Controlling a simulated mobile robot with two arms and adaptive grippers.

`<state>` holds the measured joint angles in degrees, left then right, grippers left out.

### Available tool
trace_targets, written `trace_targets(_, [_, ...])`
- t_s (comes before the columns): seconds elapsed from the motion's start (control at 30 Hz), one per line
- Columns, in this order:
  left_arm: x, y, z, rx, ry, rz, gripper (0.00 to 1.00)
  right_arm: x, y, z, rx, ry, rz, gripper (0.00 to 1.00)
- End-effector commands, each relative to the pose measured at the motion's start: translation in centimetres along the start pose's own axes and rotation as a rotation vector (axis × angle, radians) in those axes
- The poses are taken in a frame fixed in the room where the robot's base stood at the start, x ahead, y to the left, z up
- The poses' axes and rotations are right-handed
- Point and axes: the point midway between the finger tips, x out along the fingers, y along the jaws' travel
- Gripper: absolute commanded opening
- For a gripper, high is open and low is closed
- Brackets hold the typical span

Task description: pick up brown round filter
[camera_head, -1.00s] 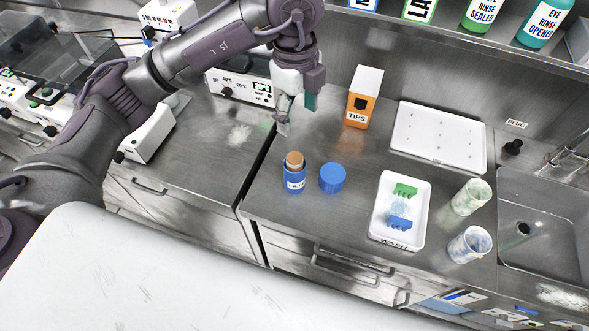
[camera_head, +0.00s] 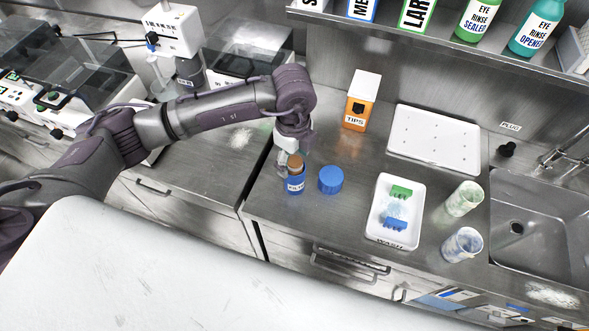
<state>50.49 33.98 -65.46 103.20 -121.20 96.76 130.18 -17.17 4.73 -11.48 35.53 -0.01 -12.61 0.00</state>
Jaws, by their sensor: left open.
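The brown round filter (camera_head: 295,161) shows as a brown disc at the top of a small blue container (camera_head: 296,184) with a white label. The container stands upright on the steel counter, with a round blue lid (camera_head: 331,180) beside it on the right. My left gripper (camera_head: 283,165) is open, just behind and to the left of the filter. The fingertips are small and partly hidden, so I cannot tell whether they touch it. My right gripper is not in view.
An orange TIPS box (camera_head: 361,101) stands behind. A white perforated tray (camera_head: 434,139) lies at the back right. A WASH tray (camera_head: 378,228) holds green and blue pieces. A bottle shelf (camera_head: 440,42) overhangs the counter.

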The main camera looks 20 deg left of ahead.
Motion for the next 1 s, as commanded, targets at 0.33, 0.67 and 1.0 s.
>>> trace_targets(0.33, [0.58, 0.02, -0.04, 0.002, 0.0, 0.0, 0.61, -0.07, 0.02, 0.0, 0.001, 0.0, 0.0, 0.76])
trace_targets(0.67, [0.54, 0.01, -0.04, 0.002, 0.0, 0.0, 0.06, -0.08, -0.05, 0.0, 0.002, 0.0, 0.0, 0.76])
trace_targets(1.0, [0.34, -0.03, -0.04, 0.002, 0.0, -0.001, 0.0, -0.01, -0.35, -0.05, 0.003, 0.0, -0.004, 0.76])
